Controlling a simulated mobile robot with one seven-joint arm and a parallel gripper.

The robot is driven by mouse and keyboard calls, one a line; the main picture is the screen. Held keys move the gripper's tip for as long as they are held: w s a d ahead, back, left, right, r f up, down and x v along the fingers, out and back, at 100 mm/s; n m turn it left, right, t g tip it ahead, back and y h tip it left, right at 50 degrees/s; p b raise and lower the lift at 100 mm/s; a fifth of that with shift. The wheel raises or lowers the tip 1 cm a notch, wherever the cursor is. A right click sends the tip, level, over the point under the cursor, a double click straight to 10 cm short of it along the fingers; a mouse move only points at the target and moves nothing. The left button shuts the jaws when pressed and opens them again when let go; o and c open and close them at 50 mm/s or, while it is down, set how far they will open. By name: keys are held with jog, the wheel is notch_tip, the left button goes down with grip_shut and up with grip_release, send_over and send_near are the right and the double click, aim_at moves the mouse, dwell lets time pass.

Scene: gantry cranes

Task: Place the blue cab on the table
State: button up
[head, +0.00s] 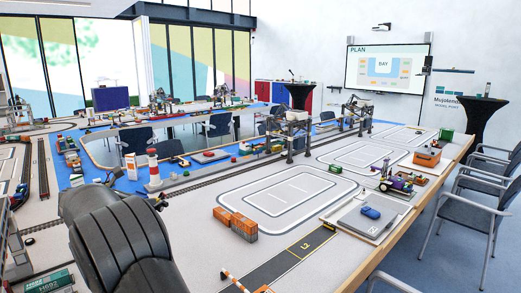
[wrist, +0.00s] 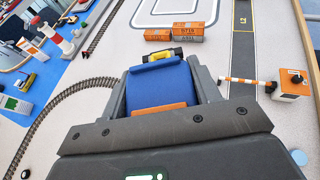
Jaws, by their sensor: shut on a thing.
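My gripper (wrist: 161,88) is shut on the blue cab (wrist: 158,80) in the wrist view. The cab is a blue block with a yellow and black part at its far end and an orange strip at its near end. The fingers lie along its left and right sides. The cab is over the pale table (wrist: 95,140); its height above the surface is hard to tell. In the head view my dark arm fills the lower left and hides most of the gripper and cab. The table (head: 200,262) stretches away to the back.
Orange containers (wrist: 175,33) stand beyond the gripper, also in the head view (head: 236,222). A striped barrier (wrist: 245,81) is to the right, a curved track (wrist: 50,112) to the left. A red-and-white lighthouse (head: 153,167) stands further back.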

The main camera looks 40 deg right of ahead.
jog(key=s+d+f+m+g, duration=0.1)
jog(key=s+d+f, duration=0.2)
jog(key=d, duration=0.5)
jog(key=s+d+f, duration=0.4)
jog(key=d, duration=0.5)
jog(key=s+d+f+m+g, duration=0.1)
jog(key=s+d+f, duration=0.2)
jog(key=d, duration=0.5)
jog(key=s+d+f+m+g, duration=0.1)
jog(key=s+d+f, duration=0.3)
jog(key=s+d, duration=0.3)
jog(key=s+d+f+m+g+h, duration=0.1)
jog(key=s+d+f, duration=0.3)
jog(key=s, duration=0.4)
jog(key=s+d+f+g, duration=0.1)
jog(key=s+d+f, duration=0.3)
jog(key=s+d, duration=0.3)
jog(key=shift+w+a+f, duration=0.8)
jog(key=shift+w+f, duration=0.95)
jog(key=shift+f, duration=0.05)
jog(key=shift+w+a+f, duration=0.8)
jog(key=shift+w+f, duration=0.9)
jog(key=shift+f, duration=0.15)
jog(key=shift+w+a+f, duration=0.8)
jog(key=shift+w+f, duration=0.95)
jog(key=shift+f, duration=0.05)
